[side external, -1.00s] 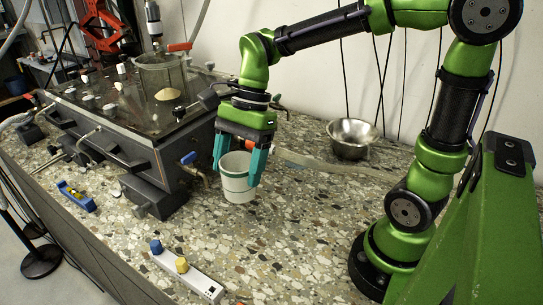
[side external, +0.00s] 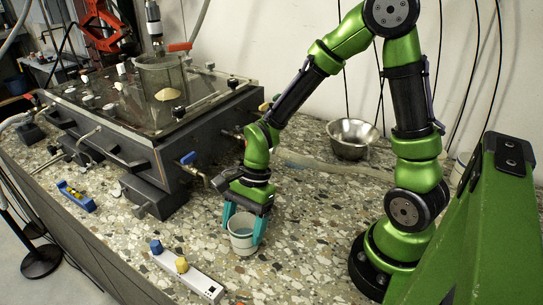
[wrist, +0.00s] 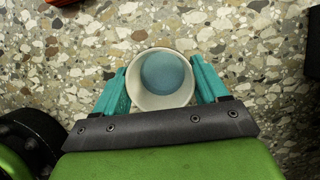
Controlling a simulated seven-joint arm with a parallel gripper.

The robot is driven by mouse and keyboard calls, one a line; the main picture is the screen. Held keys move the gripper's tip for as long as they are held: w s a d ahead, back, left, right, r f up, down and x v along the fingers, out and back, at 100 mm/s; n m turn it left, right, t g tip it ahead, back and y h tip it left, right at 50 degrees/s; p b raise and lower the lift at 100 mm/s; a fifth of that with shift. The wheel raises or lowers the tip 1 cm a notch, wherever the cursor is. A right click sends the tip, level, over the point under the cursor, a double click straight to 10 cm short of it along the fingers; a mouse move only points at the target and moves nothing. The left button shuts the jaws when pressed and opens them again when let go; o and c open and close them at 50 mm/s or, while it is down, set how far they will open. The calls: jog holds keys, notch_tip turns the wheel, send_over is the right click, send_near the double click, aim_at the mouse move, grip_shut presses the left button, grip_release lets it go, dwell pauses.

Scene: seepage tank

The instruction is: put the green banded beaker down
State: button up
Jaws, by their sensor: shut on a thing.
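The beaker (side external: 242,241) is pale and upright between the teal fingers of my gripper (side external: 243,232), low over the speckled counter. A faint darker band runs around it. I cannot tell from the side whether its base touches the counter. In the wrist view the beaker (wrist: 136,92) shows from above, with a round blue-grey area inside. My gripper (wrist: 161,88) is shut on it, one finger on each side.
The dark tank (side external: 150,130) with taps stands to the left. A power strip (side external: 188,272) with blue and yellow plugs lies in front. A metal bowl (side external: 352,138) sits behind. The counter (side external: 300,225) right of the beaker is clear.

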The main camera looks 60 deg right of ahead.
jog(key=shift+f, duration=0.2)
jog(key=shift+f, duration=0.15)
jog(key=o, duration=1.2)
jog(key=s+d+r+n+t+h, duration=0.1)
jog(key=s+d+r+n+t, duration=0.1)
jog(key=r+n, duration=0.2)
jog(key=s+d+r+n+t, duration=0.2)
jog(key=r+n, duration=0.3)
jog(key=r, duration=0.4)
jog(key=s+d+r+n+t+h, duration=0.1)
jog(key=s+d+r+n+t, duration=0.1)
jog(key=r+n, duration=0.3)
jog(key=shift+s+d+r+t+h, duration=0.15)
jog(key=shift+d+r+t, duration=0.15)
jog(key=shift+d+r, duration=0.25)
jog(key=shift+s+d+r+t+h, duration=0.15)
jog(key=shift+d+r+t, duration=0.15)
jog(key=shift+r, duration=0.4)
jog(key=shift+w, duration=0.1)
